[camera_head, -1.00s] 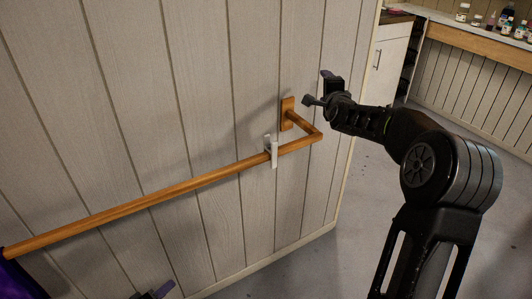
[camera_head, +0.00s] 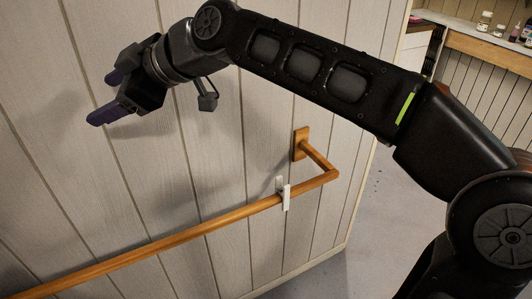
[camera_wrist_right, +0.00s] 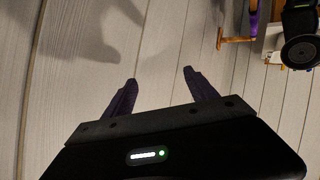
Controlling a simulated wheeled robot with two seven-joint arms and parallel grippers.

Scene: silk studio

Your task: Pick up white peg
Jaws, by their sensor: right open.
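The white peg (camera_head: 286,197) is clipped on the wooden rail (camera_head: 200,229) near its right end, just before the corner bend. It stands roughly upright across the bar. My right gripper (camera_head: 104,95) has dark purple fingers, apart and empty. It is up and to the left of the peg, in front of the panelled wall, well away from the peg. In the right wrist view, the two fingers (camera_wrist_right: 160,80) are spread with only wall between them. I cannot make out the peg there. My left gripper is not in the head view.
The rail's wooden mount (camera_head: 301,144) is fixed to the pale panelled wall (camera_head: 225,150). Grey floor (camera_head: 375,225) lies right of the wall's end. Small bottles (camera_head: 500,29) stand on a shelf at the far upper right. The wall in front of the rail looks clear.

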